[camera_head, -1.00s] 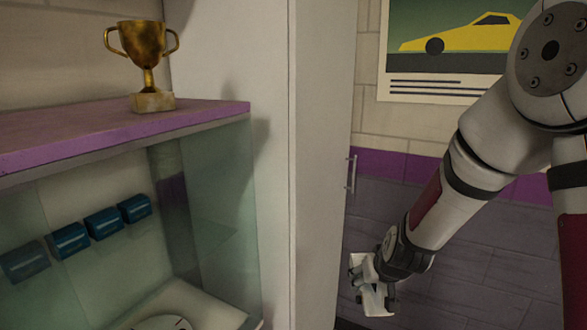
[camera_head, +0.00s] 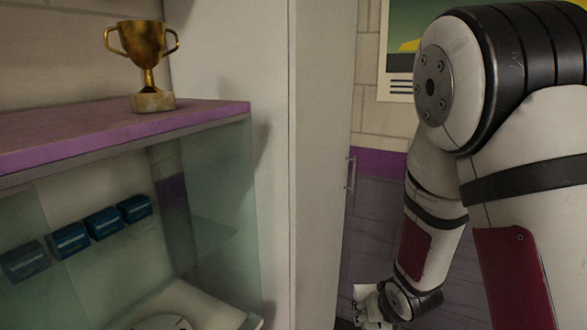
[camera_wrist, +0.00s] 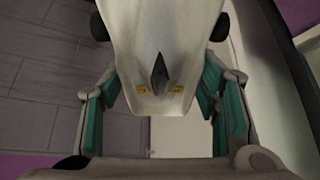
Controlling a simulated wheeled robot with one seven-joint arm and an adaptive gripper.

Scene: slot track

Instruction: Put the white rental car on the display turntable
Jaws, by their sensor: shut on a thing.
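The white rental car (camera_wrist: 165,45) fills the upper middle of the wrist view, with dark wheels at its sides and two small yellow marks near its lower end. My gripper (camera_wrist: 163,92) is shut on it, its green-padded fingers on both sides. In the head view, my gripper (camera_head: 370,308) is low, right of the tall cabinet, with a small white part of the car (camera_head: 366,291) showing. A round white disc (camera_head: 162,323), seemingly the display turntable, shows partly at the bottom edge inside the glass case; the frame cuts it off.
The glass case (camera_head: 215,200) has a purple top bearing a gold trophy (camera_head: 145,50). Several blue boxes (camera_head: 102,222) line its back wall. A tall pale cabinet (camera_head: 315,150) stands between the case and my arm. A car poster (camera_head: 398,60) is partly hidden.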

